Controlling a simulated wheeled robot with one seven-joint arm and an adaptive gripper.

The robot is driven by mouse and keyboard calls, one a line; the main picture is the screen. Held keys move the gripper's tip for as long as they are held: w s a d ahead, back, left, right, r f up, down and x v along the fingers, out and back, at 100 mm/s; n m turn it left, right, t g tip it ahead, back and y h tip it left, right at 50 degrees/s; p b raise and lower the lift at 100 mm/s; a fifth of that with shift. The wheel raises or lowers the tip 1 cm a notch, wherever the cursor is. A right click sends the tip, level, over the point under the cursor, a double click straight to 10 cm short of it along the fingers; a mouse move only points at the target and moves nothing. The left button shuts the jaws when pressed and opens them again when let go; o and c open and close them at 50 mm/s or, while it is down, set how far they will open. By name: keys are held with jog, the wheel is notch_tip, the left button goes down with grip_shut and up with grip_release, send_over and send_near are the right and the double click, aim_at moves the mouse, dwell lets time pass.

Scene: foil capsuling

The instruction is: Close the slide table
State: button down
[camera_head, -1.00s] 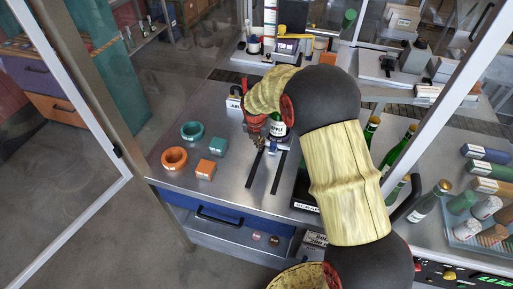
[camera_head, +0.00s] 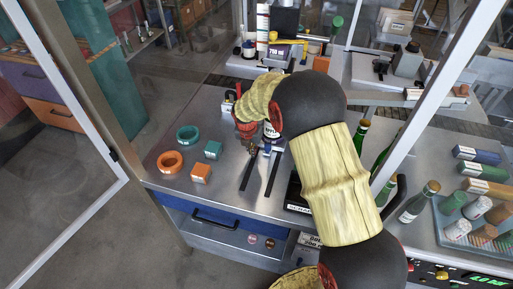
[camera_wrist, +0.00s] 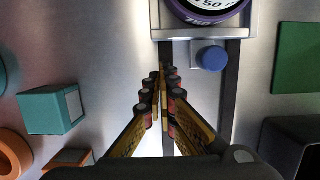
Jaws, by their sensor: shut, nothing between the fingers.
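The slide table (camera_wrist: 172,34) is a small grey carriage on two dark rails, with a blue knob (camera_wrist: 210,56) on its near side. A bottle with a purple-rimmed label (camera_wrist: 207,8) stands on it. The blue knob also shows small in the head view (camera_head: 268,147), partly crowded by my arm. My gripper (camera_wrist: 163,72) is shut and empty in the wrist view. Its tips lie over the left rail, on the near side of the carriage and left of the knob. I see no contact with the knob. In the head view my gripper (camera_head: 247,148) points down beside the bottle.
Left of the rails stand a teal ring (camera_head: 188,134), an orange ring (camera_head: 170,161), a teal box (camera_head: 213,150) and an orange box (camera_head: 200,173). A black box (camera_head: 298,196) is close on the right. Green bottles and a crate are farther right. A glass frame encloses the bench.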

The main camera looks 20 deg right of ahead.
jog(key=s+p+v, duration=0.1)
jog(key=v, duration=0.9)
jog(key=shift+a, duration=0.4)
jog(key=shift+s, duration=0.15)
